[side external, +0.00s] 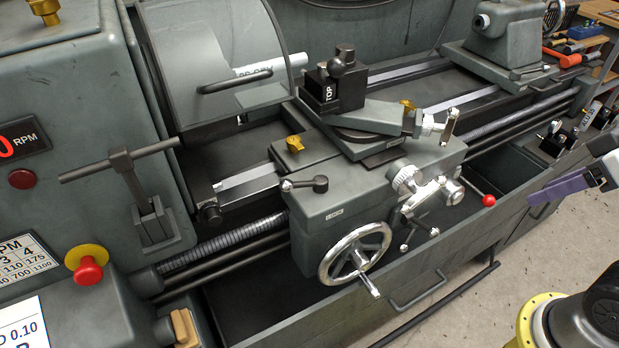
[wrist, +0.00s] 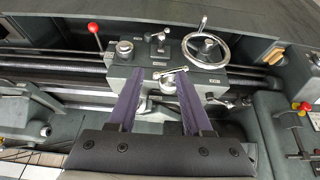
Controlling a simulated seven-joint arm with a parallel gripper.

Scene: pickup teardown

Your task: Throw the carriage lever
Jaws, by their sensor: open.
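On the lathe carriage (side external: 330,205), a lever with a red ball (side external: 488,200) sticks out at the right side of the apron. The red ball also shows at the upper left of the wrist view (wrist: 93,27). A short black lever (side external: 306,184) sits on the carriage's left top edge. No readable label tells which is the carriage lever. My gripper (wrist: 157,82) is open, with purple fingers and nothing between them. One purple finger (side external: 562,188) shows at the right edge of the side view, right of the red ball and apart from it.
A chrome handwheel (side external: 355,254) and a smaller star handle (side external: 418,212) project from the apron front. The tool post (side external: 337,85) stands above. An upright T-handled lever (side external: 128,170) is on the headstock. The chip tray's front wall (side external: 400,290) runs below.

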